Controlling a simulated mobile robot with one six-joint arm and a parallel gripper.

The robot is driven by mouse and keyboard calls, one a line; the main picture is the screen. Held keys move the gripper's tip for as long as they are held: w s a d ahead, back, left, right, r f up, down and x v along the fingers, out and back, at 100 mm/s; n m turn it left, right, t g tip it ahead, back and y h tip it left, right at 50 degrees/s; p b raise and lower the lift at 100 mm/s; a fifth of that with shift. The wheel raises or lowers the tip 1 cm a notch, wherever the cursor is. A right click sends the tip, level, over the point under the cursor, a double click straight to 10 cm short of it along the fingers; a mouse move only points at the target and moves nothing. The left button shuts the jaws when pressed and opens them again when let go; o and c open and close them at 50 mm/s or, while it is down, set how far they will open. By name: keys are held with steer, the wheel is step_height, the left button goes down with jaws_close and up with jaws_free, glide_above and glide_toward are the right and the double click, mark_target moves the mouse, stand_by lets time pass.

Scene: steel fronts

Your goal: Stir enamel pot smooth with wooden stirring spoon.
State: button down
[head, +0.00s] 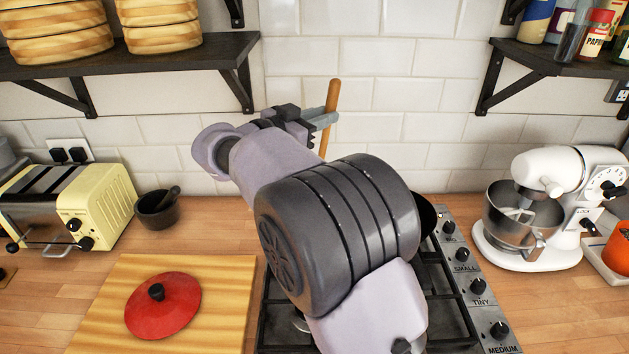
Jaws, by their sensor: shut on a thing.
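My gripper (320,120) is shut on the wooden stirring spoon (331,106). The spoon stands nearly upright in the jaws, tilted slightly, with its handle top above them. Its lower end is hidden behind my arm. The enamel pot cannot be made out; my arm covers most of the stove (450,300). I cannot tell whether the spoon's lower end is in a pot. A red lid (180,307) with a black knob lies on the wooden board at the left.
A dark rounded vessel (426,217) shows partly beside my arm. A cutting board (105,335), mortar (157,213) and yellow toaster (70,205) are at left. A white stand mixer (545,245) is at right. Shelves (130,58) hang at both upper sides.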

steer(key=s+b, duration=1.1)
steer(key=s, duration=0.6)
steer(key=shift+b, duration=0.4)
